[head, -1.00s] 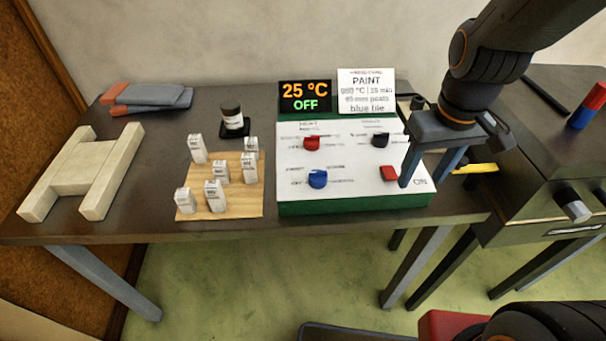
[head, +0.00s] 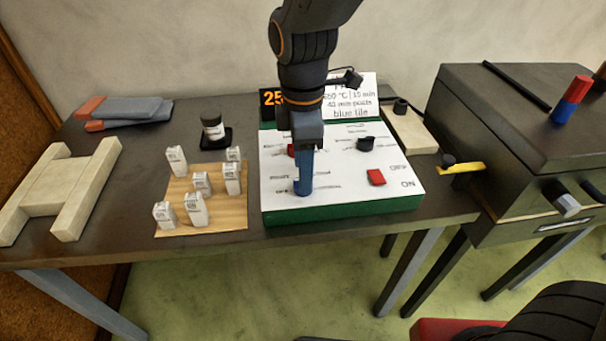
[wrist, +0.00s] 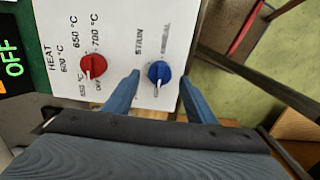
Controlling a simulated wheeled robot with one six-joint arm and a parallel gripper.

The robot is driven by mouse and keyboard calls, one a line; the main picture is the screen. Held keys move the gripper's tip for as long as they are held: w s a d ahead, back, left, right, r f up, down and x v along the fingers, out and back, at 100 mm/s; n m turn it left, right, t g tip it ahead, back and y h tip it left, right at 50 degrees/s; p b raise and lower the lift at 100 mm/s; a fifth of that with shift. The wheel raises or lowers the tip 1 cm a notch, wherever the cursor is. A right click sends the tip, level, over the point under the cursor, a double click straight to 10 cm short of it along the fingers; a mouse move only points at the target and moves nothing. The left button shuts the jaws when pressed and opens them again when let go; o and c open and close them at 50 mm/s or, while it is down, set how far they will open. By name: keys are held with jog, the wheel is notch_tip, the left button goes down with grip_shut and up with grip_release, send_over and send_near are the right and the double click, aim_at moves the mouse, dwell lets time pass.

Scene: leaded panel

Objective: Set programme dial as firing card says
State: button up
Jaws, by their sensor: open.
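The blue programme dial (wrist: 158,72) sits on the white control panel (head: 410,193), with its white pointer towards the bottom of the wrist view. Printed words stand above it, one reading STAIN. My gripper (wrist: 158,80) is open, with one blue finger on each side of the dial; whether they touch it I cannot tell. In the head view my gripper (head: 303,188) reaches down over the dial and hides most of it.
A red heat dial (wrist: 92,66), a black dial (head: 366,143) and a red switch (head: 376,177) share the panel. The display (wrist: 12,62) reads OFF. Several small labelled blocks stand on a wooden board (head: 230,212) to the left. A dark kiln (head: 480,130) stands right.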

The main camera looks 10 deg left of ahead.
jog(key=shift+f, duration=1.4)
jog(key=shift+c, duration=0.5)
jog(key=c, duration=0.9)
jog(key=shift+c, duration=0.2)
jog(key=shift+m+p, duration=0.3)
jog(key=shift+p, duration=0.05)
jog(key=m+p, duration=0.3)
jog(key=m, duration=0.2)
jog(key=shift+r+m, duration=0.15)
jog(key=shift+m, duration=0.15)
jog(key=m+p, duration=0.3)
jog(key=m, duration=0.2)
jog(key=shift+m, duration=0.3)
